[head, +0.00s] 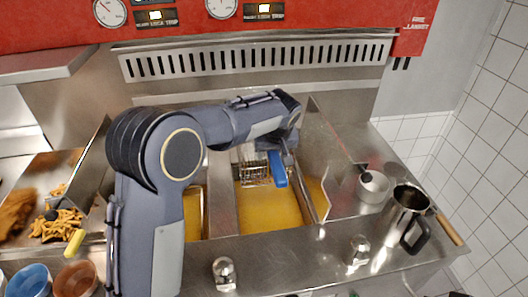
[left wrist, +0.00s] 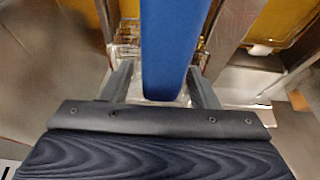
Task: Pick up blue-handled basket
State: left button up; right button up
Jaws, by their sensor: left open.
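The blue-handled basket (head: 252,174) is a wire fryer basket at the back of the middle vat, above yellow oil. Its blue handle (head: 278,169) points toward the front. My left gripper (head: 287,150) is at the handle in the head view. In the left wrist view, the blue handle (left wrist: 172,45) runs between the two open fingers of my left gripper (left wrist: 160,85), with a gap on each side. Part of the wire basket (left wrist: 127,40) shows beyond the fingers. My left arm hides some of the fryer. My right gripper is not in view.
Yellow oil (head: 270,212) fills the vat below. A steel divider (head: 325,150) rises to the right. A steel pitcher (head: 402,215) and a small pot (head: 373,186) stand on the right counter. Fries (head: 60,226) lie in a tray at left, near blue and brown bowls (head: 28,281).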

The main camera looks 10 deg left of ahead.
pick_arm(q)
jog(key=shift+w+a+f, duration=0.1)
jog(key=shift+w+f, duration=0.15)
jog(key=shift+f, duration=0.45)
grip_shut()
jog(key=shift+r, duration=0.1)
